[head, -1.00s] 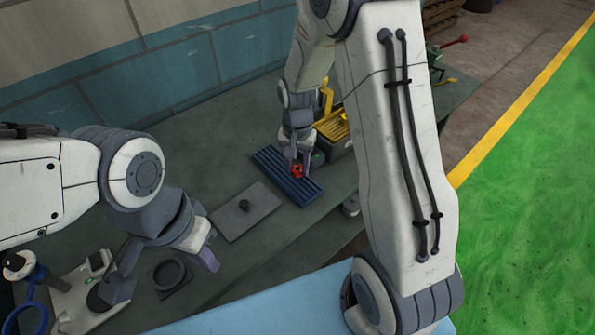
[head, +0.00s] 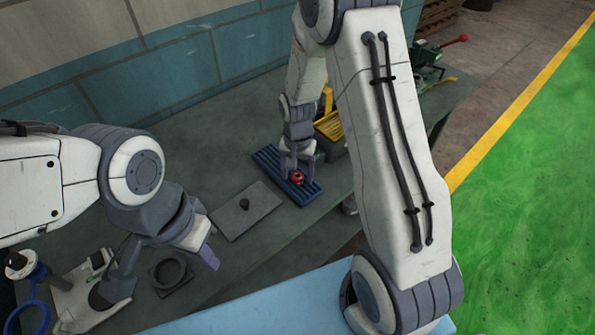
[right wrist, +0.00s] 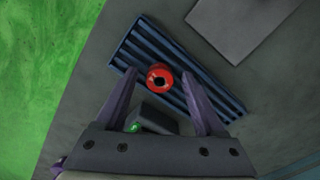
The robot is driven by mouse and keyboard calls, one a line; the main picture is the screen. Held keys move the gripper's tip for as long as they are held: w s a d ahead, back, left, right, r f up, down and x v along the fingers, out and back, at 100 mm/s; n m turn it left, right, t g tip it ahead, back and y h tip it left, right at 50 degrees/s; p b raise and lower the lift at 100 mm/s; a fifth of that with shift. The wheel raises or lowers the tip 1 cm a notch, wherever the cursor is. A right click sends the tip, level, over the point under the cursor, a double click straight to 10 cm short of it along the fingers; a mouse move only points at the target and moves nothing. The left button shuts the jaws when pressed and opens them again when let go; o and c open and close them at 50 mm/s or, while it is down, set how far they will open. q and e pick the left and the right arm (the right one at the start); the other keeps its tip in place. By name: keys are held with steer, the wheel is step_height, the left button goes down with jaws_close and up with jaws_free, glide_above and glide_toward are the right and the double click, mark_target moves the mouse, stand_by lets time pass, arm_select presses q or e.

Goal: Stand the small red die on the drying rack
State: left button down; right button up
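The small red die (head: 298,177) is a short red ring-like piece with a dark hole. It rests on the blue ribbed drying rack (head: 266,156), near the rack's right end, with its hole facing up in the right wrist view (right wrist: 159,78). The rack (right wrist: 205,92) lies flat on the bench. My right gripper (head: 298,180) is above the rack with its fingers apart on either side of the die; the right wrist view (right wrist: 160,73) shows gaps on both sides. My left gripper (head: 163,277) is open and empty at the lower left.
A grey plate (head: 246,210) with a dark knob lies left of the rack. A dark ring fixture (head: 171,273) and a white device (head: 76,297) stand at the lower left. A yellow-topped bin (head: 331,127) is close behind the right gripper. A dark block (right wrist: 155,119) with a green spot is beside the rack.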

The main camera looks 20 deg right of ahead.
mark_target(296, 178)
steer(key=shift+r, duration=0.3)
steer(key=shift+w+r, duration=0.1)
steer(key=shift+r, duration=0.25)
step_height(296, 178, up, 11)
steer(key=b, duration=0.1)
steer(key=s+a+r+n, duration=0.4)
steer(key=s+a+n, duration=0.3)
steer(key=s+a, duration=0.3)
steer(key=s+a+n+y, duration=0.1)
steer(key=s+a+n, duration=0.3)
steer(key=s, duration=1)
steer(key=n, duration=0.3)
steer(key=shift+r+n, duration=0.2)
steer(key=shift+n, duration=0.1)
steer(key=shift+w, duration=0.1)
